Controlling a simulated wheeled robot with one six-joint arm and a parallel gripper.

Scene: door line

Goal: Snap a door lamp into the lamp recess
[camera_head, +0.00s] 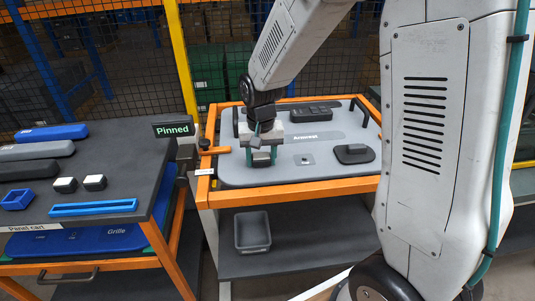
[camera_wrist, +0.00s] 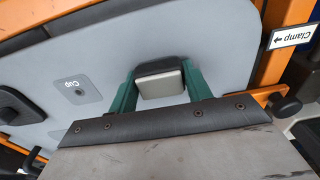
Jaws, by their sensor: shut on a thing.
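My gripper (camera_head: 261,158) is over the left part of the grey door panel (camera_head: 240,177). In the wrist view its green fingers (camera_wrist: 160,84) are shut on a door lamp (camera_wrist: 161,83), a small block with a pale face and a dark edge. The lamp is at or just above the panel surface; I cannot tell whether it touches. The lamp recess is not visible, and the gripper and lamp hide the panel beneath them. Two more lamps, dark with white tops, stand on the cart at left: one lamp (camera_head: 65,185) and another lamp (camera_head: 95,182).
The panel lies in an orange frame (camera_head: 300,188) with a clamp (camera_head: 213,150) at its left. A Pinned sign (camera_head: 174,129) stands between the carts.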

